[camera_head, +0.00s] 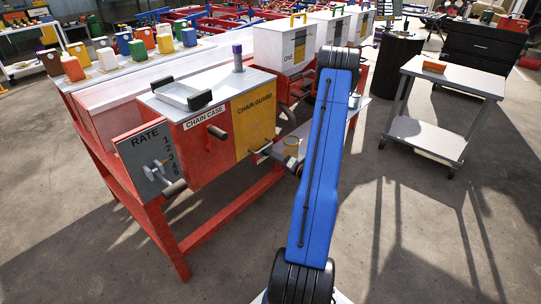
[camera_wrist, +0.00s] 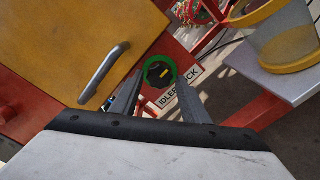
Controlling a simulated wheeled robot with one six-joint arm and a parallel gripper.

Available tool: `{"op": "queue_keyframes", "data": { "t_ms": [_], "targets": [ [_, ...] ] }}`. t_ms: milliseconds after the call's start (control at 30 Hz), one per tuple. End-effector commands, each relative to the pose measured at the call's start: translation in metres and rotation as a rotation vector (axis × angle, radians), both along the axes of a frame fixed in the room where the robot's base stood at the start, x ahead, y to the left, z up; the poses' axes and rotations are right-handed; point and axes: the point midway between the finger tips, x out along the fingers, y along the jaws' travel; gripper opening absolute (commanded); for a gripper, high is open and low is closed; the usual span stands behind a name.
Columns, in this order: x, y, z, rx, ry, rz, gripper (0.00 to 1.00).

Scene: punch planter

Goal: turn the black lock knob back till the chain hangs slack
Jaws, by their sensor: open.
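In the wrist view the black lock knob (camera_wrist: 159,73) has a yellow mark on its face and sits inside a green ring on the red frame. A label plate (camera_wrist: 178,88) beside it is partly covered and reads "IDLER" and part of "LOCK". My gripper (camera_wrist: 158,92) is open, with one finger on each side below the knob. I cannot tell whether the fingers touch it. In the head view my gripper (camera_head: 266,153) is low beside the yellow chain guard (camera_head: 253,120), and the knob is not clearly visible. I cannot make out the chain in either view.
The guard's grey handle (camera_wrist: 104,73) stands out left of my gripper. A clear yellow-rimmed container (camera_wrist: 283,35) stands on a pale shelf (camera_wrist: 278,82) to the right. The red chain case (camera_head: 205,150) carries a tray (camera_head: 183,96). A grey cart (camera_head: 425,135) stands right, with open floor before it.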

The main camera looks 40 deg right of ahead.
Motion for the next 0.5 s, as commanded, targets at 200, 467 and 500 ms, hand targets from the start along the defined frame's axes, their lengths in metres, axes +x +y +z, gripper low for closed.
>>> {"op": "queue_keyframes", "data": {
  "t_ms": [200,467,500],
  "targets": [
    [0.014,0.002,0.0,0.0,0.001,0.001,0.42],
    [0.016,0.001,0.0,0.0,-0.001,-0.001,0.42],
    [0.016,0.001,0.0,0.0,-0.001,-0.001,0.42]
  ]
}}
